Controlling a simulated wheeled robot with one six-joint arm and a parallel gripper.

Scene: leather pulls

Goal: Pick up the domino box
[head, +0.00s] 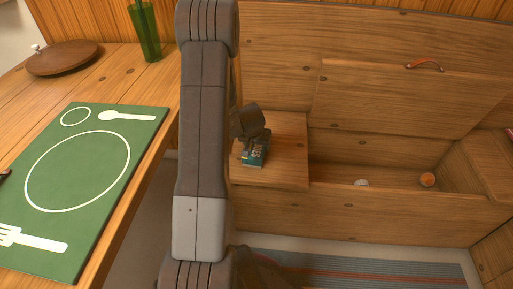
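A small teal box with yellow marks, likely the domino box (253,157), sits on the wooden bench top (285,165) just right of my arm. My gripper (251,138) is right above the box, at its top edge, pointing down. The gripper is dark and small here, and its fingers cannot be made out clearly. I cannot tell whether it touches or grips the box.
Right of the bench top is an open compartment with a white item (361,183) and an orange ball (427,180). Its raised lid (410,98) has a leather pull (425,64). At left, a table holds a green placemat (77,190), green glass (145,32) and round board (62,58).

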